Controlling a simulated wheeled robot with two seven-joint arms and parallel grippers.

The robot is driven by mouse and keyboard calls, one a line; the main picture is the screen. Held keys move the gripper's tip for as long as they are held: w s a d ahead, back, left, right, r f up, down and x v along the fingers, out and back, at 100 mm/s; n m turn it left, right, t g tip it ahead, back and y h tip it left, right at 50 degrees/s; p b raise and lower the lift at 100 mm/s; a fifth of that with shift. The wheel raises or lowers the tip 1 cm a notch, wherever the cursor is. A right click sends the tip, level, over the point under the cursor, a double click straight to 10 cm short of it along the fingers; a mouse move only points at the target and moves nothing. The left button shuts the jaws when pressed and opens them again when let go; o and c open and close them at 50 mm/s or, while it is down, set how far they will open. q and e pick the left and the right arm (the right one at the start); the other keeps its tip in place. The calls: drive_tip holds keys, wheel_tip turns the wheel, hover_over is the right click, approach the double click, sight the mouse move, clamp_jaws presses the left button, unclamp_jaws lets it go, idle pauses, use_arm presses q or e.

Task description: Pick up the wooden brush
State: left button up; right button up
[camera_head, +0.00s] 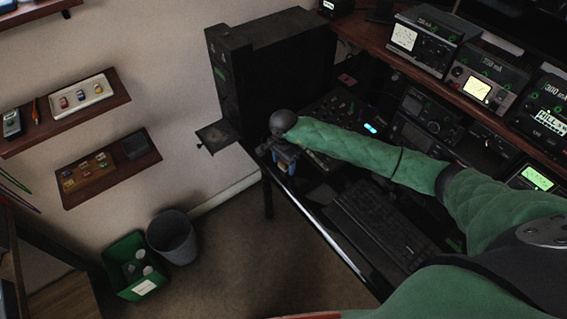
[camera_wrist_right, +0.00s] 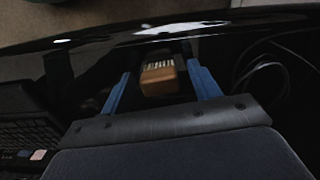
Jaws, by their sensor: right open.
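The wooden brush (camera_wrist_right: 162,80) has an orange-brown wooden body and a row of pale bristles. It lies on the dark glossy desk in the right wrist view. My right gripper (camera_wrist_right: 160,72) is open, with one blue finger on each side of the brush and gaps visible between. I cannot tell its height above the brush. In the head view the right gripper (camera_head: 286,164) is over the desk's left front corner, and the brush is not clear there. My left gripper is not in view.
A keyboard (camera_head: 382,222) lies on the desk to the right. A black computer tower (camera_head: 270,75) stands behind the gripper. A cable (camera_wrist_right: 265,82) loops beside the right finger in the wrist view. Radio units line the shelf. A grey bin (camera_head: 173,238) and green crate (camera_head: 135,268) stand on the floor.

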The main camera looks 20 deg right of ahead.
drive_tip(key=shift+c, duration=0.2)
drive_tip(key=c, duration=1)
